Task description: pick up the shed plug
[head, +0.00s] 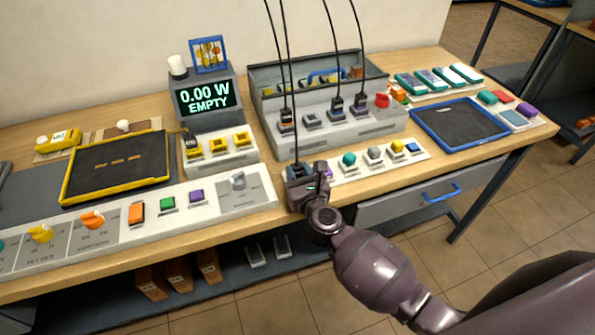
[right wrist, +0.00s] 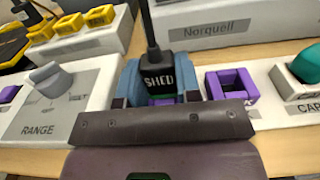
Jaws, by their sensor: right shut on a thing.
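The shed plug is a black block with a white SHED label and a black cable rising from its top. In the right wrist view the plug (right wrist: 160,74) sits between the blue-grey fingers of my right gripper (right wrist: 161,88), which is shut on it. In the head view the plug (head: 297,170) shows at the tip of my right gripper (head: 306,178), by the left end of the right-hand control strip. A purple part shows under the plug; whether the plug rests in a socket or is raised is hidden. My left gripper is not in view.
An empty purple square socket (right wrist: 231,85) is just right of the plug. The RANGE knob panel (right wrist: 52,100) is on its left. More cabled plugs stand in the grey console (head: 335,125) behind. A display (head: 205,97) reads 0.00 W EMPTY. A blue-rimmed tray (head: 417,120) lies right.

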